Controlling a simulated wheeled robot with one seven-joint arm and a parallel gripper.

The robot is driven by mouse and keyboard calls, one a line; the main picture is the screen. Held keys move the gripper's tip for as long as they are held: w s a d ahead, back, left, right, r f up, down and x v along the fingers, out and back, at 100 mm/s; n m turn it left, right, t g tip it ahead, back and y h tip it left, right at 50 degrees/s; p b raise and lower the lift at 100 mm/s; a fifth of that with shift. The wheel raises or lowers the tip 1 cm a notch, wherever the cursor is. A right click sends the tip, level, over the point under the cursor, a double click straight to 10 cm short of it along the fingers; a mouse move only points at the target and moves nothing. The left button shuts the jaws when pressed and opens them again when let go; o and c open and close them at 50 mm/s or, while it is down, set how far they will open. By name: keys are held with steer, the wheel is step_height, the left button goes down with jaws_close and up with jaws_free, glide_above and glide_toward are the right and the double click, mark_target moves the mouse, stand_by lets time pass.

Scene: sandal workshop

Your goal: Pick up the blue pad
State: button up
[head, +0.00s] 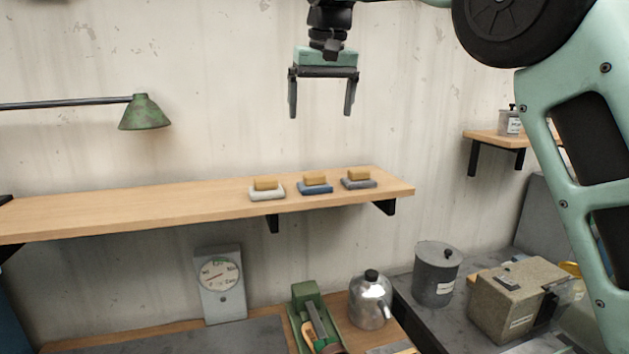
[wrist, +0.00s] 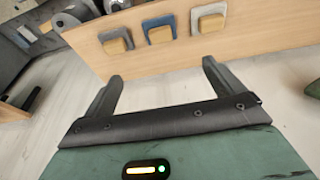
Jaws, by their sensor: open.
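The blue pad (head: 315,188) lies on the wooden wall shelf, between a white pad (head: 267,193) and a grey pad (head: 359,183). A tan block (head: 315,178) sits on top of the blue pad, and similar blocks sit on the other two. In the wrist view the blue pad (wrist: 159,24) is also the middle one, with its tan block (wrist: 160,35) covering part of it. My gripper (head: 321,110) is open and empty, above the shelf and apart from the pads. Its fingers also show in the wrist view (wrist: 160,85).
Below stand a dial scale (head: 220,285), a kettle (head: 370,300), a grey canister (head: 436,275) and a stone-coloured box (head: 515,300). A small shelf (head: 495,139) is at right.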

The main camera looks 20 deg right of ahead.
steer(key=p, duration=0.3)
glide_toward(315, 174)
steer(key=x, duration=0.5)
steer(key=shift+w, duration=0.3)
steer(key=p+x, duration=0.1)
steer(key=x, duration=0.1)
steer(key=p+x, duration=0.2)
steer(key=shift+s+f, duration=0.15)
steer(key=shift+s, duration=0.05)
steer(key=shift+w+f, duration=0.15)
steer(key=shift+f, duration=0.45)
steer(key=c, duration=1.1)
